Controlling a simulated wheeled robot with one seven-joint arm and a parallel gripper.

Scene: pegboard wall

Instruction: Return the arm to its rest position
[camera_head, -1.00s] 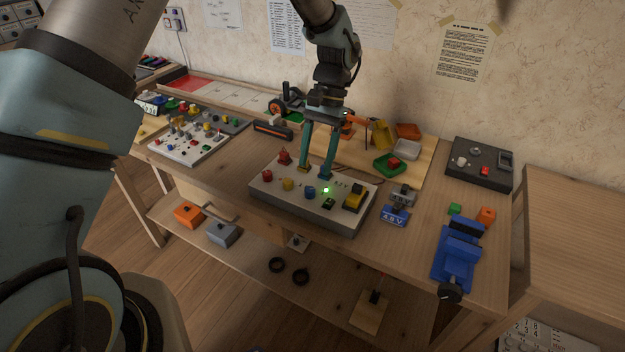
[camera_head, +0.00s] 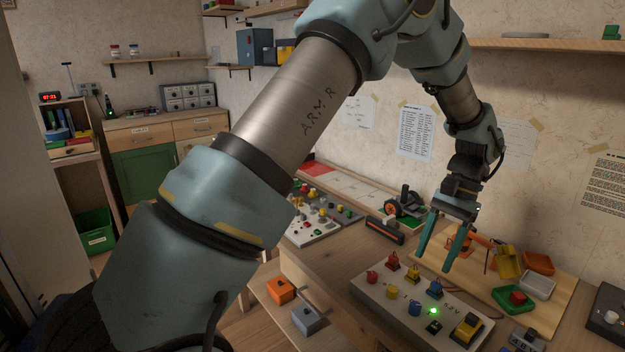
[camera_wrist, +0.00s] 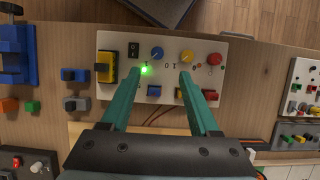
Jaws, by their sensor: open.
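My gripper (camera_head: 436,252) hangs above the workbench with its two teal fingers apart and nothing between them. Below its fingertips stands a white control panel (camera_head: 378,290) with red, yellow and blue knobs and plugs, a yellow-and-black switch and a lit green lamp. In the wrist view my open fingers (camera_wrist: 164,80) reach over the same panel (camera_wrist: 205,50), and the green lamp shows near the left fingertip. The fingers appear clear of the panel. In the head view my arm crosses from lower left to upper right.
Beside the panel are a wooden board (camera_head: 545,310) with small trays and a small orange arm model. Another knob panel (camera_head: 325,222) lies to the left. A blue vise (camera_wrist: 15,55) stands at the wrist view's left. Orange (camera_head: 281,290) and grey boxes sit on the lower shelf.

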